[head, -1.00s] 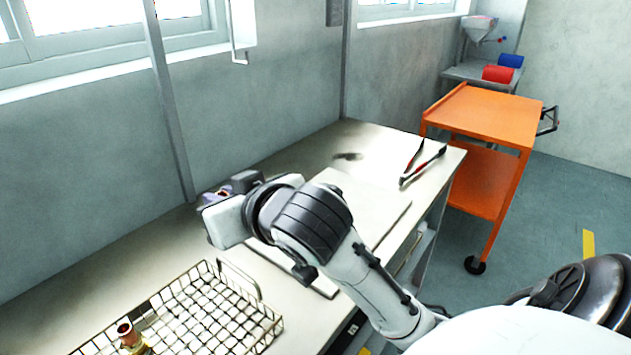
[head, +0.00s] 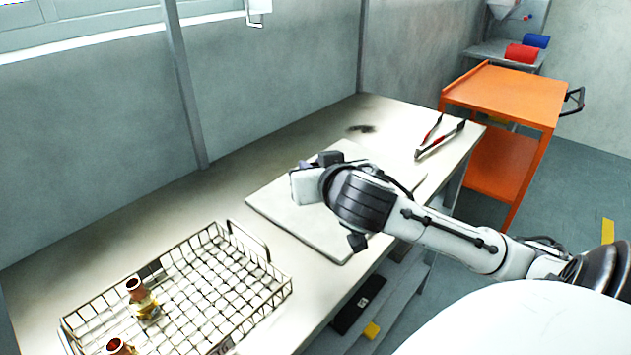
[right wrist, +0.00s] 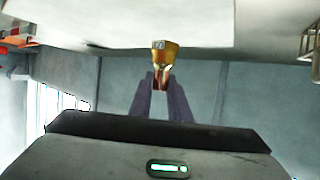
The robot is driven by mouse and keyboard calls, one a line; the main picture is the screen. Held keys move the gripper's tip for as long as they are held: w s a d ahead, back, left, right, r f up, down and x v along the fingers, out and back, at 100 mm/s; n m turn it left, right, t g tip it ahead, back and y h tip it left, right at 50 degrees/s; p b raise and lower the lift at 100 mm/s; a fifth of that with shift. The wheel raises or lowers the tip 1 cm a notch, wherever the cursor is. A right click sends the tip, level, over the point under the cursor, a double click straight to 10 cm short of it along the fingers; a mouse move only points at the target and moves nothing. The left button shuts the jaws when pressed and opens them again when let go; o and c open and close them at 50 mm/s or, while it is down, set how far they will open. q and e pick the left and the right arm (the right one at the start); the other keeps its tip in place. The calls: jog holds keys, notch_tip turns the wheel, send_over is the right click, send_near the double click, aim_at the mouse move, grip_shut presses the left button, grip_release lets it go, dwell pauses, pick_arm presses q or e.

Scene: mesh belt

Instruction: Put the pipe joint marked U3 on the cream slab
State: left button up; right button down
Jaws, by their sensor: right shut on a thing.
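My right gripper (right wrist: 164,88) is shut on a brass and copper pipe joint (right wrist: 165,58), seen in the right wrist view. The joint bears a small mark that I cannot read surely. In the head view the hand of that arm is over the cream slab (head: 340,246), and the joint is hidden behind it. The slab lies flat on the bench, and a pale flat surface fills the top of the right wrist view. I cannot tell whether the joint touches the slab. My left gripper is not in view.
A wire basket (head: 275,291) at the front left holds two other pipe joints (head: 137,290) (head: 118,346). Red-handled tongs (head: 440,140) and a dark stain (head: 361,128) are on the bench beyond the slab. An orange cart (head: 505,95) stands past the bench end.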

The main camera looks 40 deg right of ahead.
notch_tip(320, 180, down, 3)
jog(key=shift+f, duration=0.15)
jog(key=shift+f+b, duration=0.15)
jog(key=shift+b, duration=0.2)
jog(key=c, duration=1.7)
grip_release()
jog(key=shift+o, duration=0.2)
